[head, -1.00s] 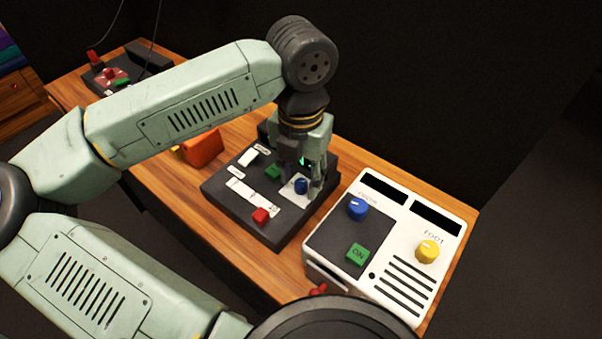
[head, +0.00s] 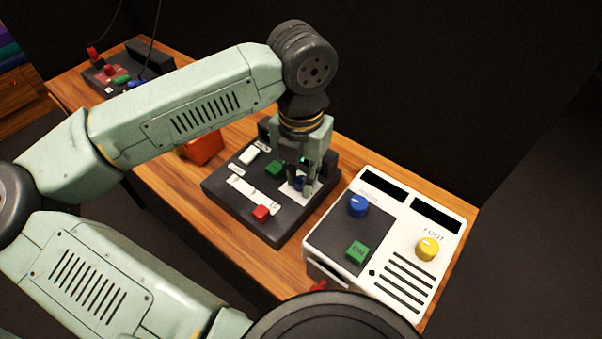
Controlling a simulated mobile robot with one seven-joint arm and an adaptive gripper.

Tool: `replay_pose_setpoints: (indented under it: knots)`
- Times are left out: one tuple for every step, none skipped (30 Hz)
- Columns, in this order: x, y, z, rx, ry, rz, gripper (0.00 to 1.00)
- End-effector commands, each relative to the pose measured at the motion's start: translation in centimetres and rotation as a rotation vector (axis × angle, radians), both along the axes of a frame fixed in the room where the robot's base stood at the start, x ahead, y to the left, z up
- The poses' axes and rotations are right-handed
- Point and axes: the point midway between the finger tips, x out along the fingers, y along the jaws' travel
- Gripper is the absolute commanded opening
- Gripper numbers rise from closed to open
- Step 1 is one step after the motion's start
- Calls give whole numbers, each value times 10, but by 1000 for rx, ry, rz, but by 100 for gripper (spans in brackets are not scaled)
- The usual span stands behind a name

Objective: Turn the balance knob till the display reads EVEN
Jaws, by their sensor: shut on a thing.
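A dark panel (head: 222,187) stands on the wooden table. It carries a blue knob (head: 299,183) on a white plate, which I take to be the balance knob. My gripper (head: 301,187) points down over this plate and is shut on the blue knob, with its fingers on either side. The fingers hide much of the knob, so its pointer cannot be seen. A small green glow shows behind the gripper, probably from the display; its text cannot be read.
The dark panel also has a green button (head: 274,168), a red slider cap (head: 261,212) and a white switch (head: 249,156). A white console (head: 405,262) with blue, green and yellow controls stands close on the right. An orange block (head: 205,148) lies on the left.

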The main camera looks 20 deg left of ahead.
Motion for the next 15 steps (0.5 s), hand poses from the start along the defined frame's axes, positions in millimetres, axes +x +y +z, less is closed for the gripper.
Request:
replay_pose_setpoints:
  knots:
    - [0, 0, 0, -1, 0, -1, 0]
    - [0, 0, 0, -1, 0, -1, 0]
    - [0, 0, 0, -1, 0, -1, 0]
    - [0, -1, 0, -1, 0, -1, 0]
    - [0, -1, 0, -1, 0, 0, 0]
    - [0, 0, -1, -1, 0, 3, 0]
    - [0, 0, -2, -1, 0, 8, 0]
    - [0, 0, -3, 0, 0, 16, 0]
    - [0, 0, -4, 1, 0, 32, 0]
    - [0, 0, -6, 2, -1, 48, 0]
    - [0, 0, -7, 2, -1, 66, 0]
    - [0, 1, -8, 3, -2, 96, 0]
    - [0, 1, -8, 3, -3, 118, 0]
    - [0, 1, -8, 3, -3, 141, 0]
    - [0, 0, -8, 3, -2, 172, 0]
